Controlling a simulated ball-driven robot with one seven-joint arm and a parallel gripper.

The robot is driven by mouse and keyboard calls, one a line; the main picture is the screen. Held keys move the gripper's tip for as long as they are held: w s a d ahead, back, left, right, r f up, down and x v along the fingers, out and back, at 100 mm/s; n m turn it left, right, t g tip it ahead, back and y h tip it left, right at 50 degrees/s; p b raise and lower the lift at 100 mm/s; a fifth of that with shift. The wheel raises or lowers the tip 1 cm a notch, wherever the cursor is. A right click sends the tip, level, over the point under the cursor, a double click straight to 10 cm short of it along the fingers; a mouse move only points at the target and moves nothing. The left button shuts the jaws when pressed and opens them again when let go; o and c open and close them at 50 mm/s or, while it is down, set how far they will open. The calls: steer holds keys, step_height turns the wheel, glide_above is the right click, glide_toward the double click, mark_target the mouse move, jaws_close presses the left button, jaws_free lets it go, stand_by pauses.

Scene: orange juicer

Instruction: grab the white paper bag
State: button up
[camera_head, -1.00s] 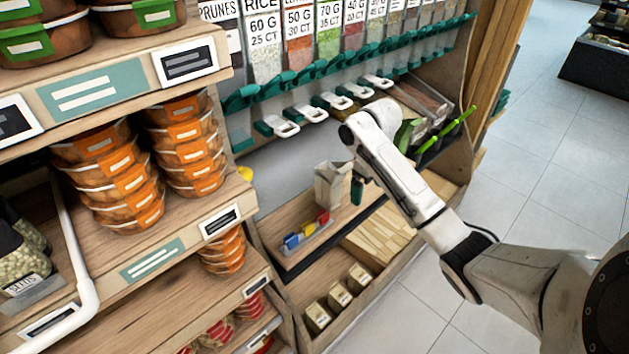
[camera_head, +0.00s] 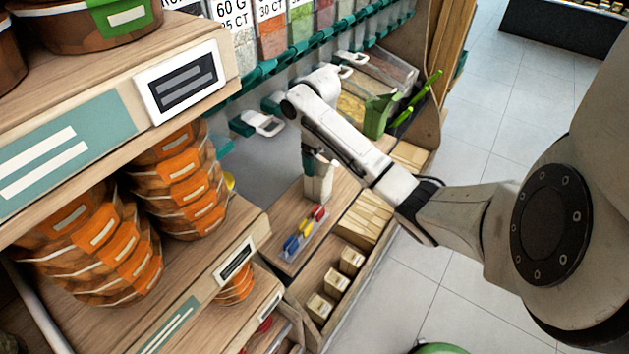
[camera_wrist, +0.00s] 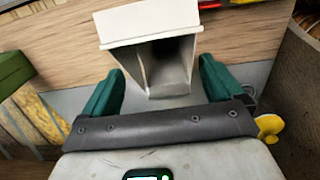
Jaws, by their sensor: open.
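The white paper bag (camera_head: 318,187) stands on the wooden shelf under the dispensers in the head view. My gripper (camera_head: 310,165) is right above it and hides part of its top. In the wrist view the bag (camera_wrist: 150,24) shows from above, its open mouth towards me. My gripper (camera_wrist: 161,70) is open there, with one green finger on each side of the bag's mouth. A gap shows between each finger and the bag.
Red, yellow and blue items (camera_head: 304,232) lie in a small tray beside the bag. Teal dispensers with white handles (camera_head: 262,123) hang above. Stacked orange-labelled tubs (camera_head: 182,185) stand on the left shelf. Small boxes (camera_head: 335,283) sit in the lower tray.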

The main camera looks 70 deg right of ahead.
mark_target(316, 171)
steer(key=shift+w+a+f, duration=0.1)
steer(key=shift+w+f, duration=0.05)
steer(key=shift+f, duration=0.85)
steer(key=shift+w+d+f, duration=0.1)
steer(key=shift+w+f, duration=0.1)
steer(key=shift+f, duration=0.8)
steer(key=shift+w+a+f, duration=0.1)
steer(key=shift+w+f, duration=0.05)
steer(key=shift+f, duration=0.85)
steer(key=c, duration=1)
steer(key=shift+r, duration=0.1)
